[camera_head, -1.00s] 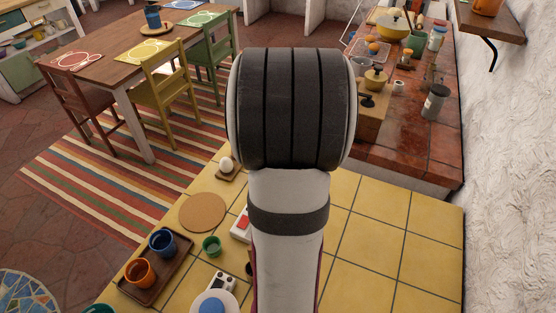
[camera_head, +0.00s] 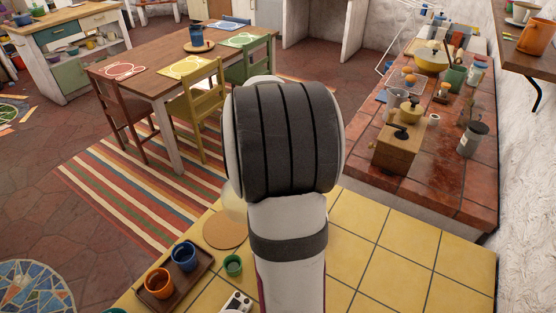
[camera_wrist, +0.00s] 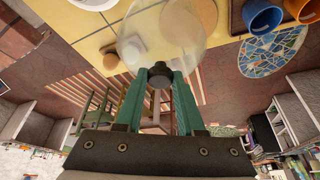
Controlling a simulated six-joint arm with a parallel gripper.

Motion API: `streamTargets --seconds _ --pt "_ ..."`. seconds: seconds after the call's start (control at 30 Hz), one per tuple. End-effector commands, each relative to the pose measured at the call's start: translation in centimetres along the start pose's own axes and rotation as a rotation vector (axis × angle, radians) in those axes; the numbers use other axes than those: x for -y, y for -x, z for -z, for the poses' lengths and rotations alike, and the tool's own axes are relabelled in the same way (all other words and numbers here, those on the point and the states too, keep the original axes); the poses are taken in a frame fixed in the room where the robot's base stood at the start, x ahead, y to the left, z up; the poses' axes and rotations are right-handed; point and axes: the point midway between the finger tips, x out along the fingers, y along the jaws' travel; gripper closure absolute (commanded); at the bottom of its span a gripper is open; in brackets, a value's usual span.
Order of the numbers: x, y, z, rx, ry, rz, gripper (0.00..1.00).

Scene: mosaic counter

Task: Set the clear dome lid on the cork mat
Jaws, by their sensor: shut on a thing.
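The clear dome lid (camera_wrist: 150,28) is see-through with a black knob. In the wrist view my gripper (camera_wrist: 160,74) has its green fingers closed on the knob. The round tan cork mat (camera_head: 224,230) lies flat and bare on the yellow tiled counter, left of my arm in the head view. It shows partly beyond the lid in the wrist view (camera_wrist: 204,12). A pale edge of the lid (camera_head: 233,206) shows beside my arm, near the mat's far side. My arm hides my gripper in the head view. The lid's height above the counter is unclear.
A dark tray (camera_head: 166,287) with an orange cup (camera_head: 158,282) and a blue cup (camera_head: 184,256) stands left of the mat. A green cup (camera_head: 233,265) stands close to the mat's near side. Bare yellow tiles (camera_head: 400,265) lie to the right.

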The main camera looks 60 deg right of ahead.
Motion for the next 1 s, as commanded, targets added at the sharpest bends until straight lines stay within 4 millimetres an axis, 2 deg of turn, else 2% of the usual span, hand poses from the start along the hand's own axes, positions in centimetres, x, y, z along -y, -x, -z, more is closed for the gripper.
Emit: streamTargets --seconds 0.03,0.1,0.23,0.37,0.7,1.0 --pt "2.0 -0.7 0.8 -0.001 0.061 0.025 1.0" --pt "4.1 -1.4 1.4 -0.003 0.128 0.051 1.0" --pt "6.0 -2.1 1.9 -0.005 0.19 0.075 1.0" --pt "6.3 -3.0 1.6 -0.005 0.198 0.079 1.0" --pt "6.2 -7.0 -0.1 -0.003 0.194 0.077 1.0" --pt "6.1 -8.6 -0.7 -0.005 0.194 0.077 1.0"
